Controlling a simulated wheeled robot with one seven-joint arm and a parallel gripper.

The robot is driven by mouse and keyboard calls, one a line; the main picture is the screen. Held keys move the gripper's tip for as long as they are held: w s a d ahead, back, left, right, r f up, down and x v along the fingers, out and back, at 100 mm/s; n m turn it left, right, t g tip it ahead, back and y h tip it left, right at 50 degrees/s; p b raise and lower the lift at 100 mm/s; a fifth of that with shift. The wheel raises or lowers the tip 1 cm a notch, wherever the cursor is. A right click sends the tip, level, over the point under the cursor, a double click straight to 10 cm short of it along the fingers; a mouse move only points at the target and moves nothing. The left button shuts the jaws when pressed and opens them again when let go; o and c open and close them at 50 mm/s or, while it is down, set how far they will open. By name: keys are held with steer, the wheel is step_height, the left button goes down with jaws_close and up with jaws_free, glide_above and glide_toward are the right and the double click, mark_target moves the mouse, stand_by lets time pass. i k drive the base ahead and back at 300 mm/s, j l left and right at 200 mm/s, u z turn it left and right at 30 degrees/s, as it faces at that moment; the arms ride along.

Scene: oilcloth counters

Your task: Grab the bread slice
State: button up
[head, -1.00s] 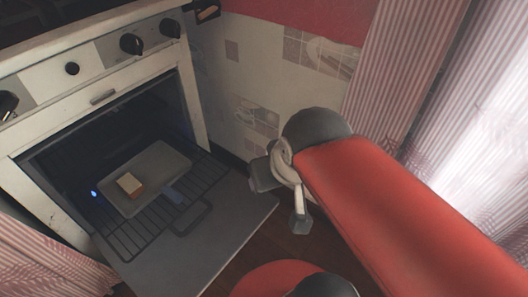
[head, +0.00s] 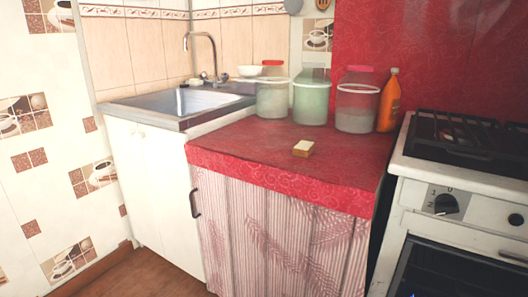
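A small bread slice (head: 303,149), pale on top with a brown crust side, lies flat on the red oilcloth counter (head: 250,150), near the middle and towards the front edge. Nothing touches it and its top is uncovered. My gripper and arm are out of view, so their place relative to the bread does not show.
Three glass jars, left (head: 273,98), middle (head: 311,100) and right (head: 356,105), and an orange bottle (head: 389,100) stand behind the bread. A sink (head: 180,103) is left; a stove (head: 465,175) is right. The counter's front is clear.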

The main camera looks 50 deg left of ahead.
mark_target(304, 150)
steer(key=u, duration=1.8)
steer(key=i+j+z, duration=0.3)
steer(key=j+z, duration=0.15)
steer(key=i+j+z, duration=0.2)
steer(key=j, duration=0.25)
steer(key=k, duration=0.1)
